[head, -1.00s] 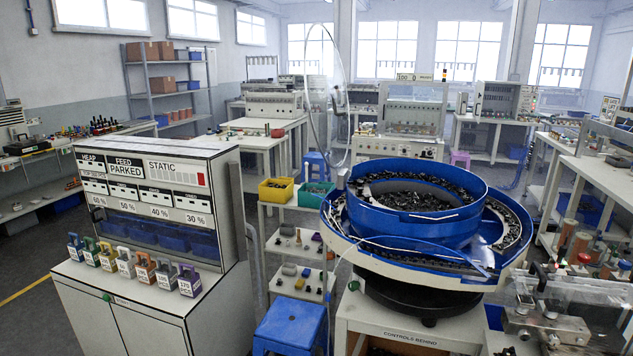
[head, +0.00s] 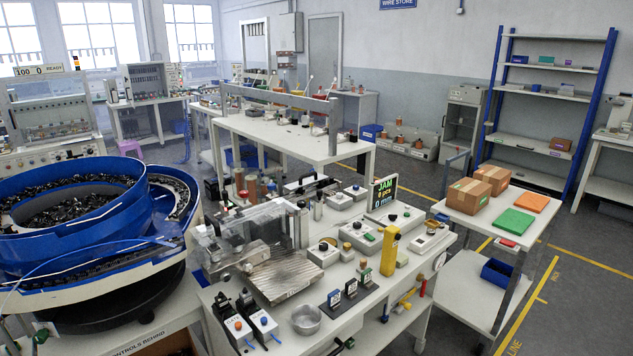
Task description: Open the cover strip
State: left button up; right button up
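I cannot single out the cover strip for certain. A clear, see-through cover (head: 230,232) stands over a metal fixture on the bench, right of the blue bowl feeder (head: 70,215). The bowl feeder holds many small dark connectors, and its right part meets the area beside this cover. A ribbed metal plate (head: 285,276) lies in front of the cover. Neither of my grippers shows in the head view.
The white bench (head: 350,300) carries small control boxes, a metal cup (head: 306,319), a yellow upright tool (head: 390,250) and a JAM display (head: 383,190). A side table at right holds cardboard boxes (head: 480,185) and an orange pad (head: 531,202). Floor shows at right.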

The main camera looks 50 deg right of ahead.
aim_at(307, 182)
jog(key=z, duration=1.65)
jog(key=l+u, duration=0.25)
jog(key=u, duration=0.15)
jog(key=l+u, duration=0.25)
jog(key=u, duration=0.15)
jog(key=l+u, duration=0.25)
jog(key=u, duration=0.15)
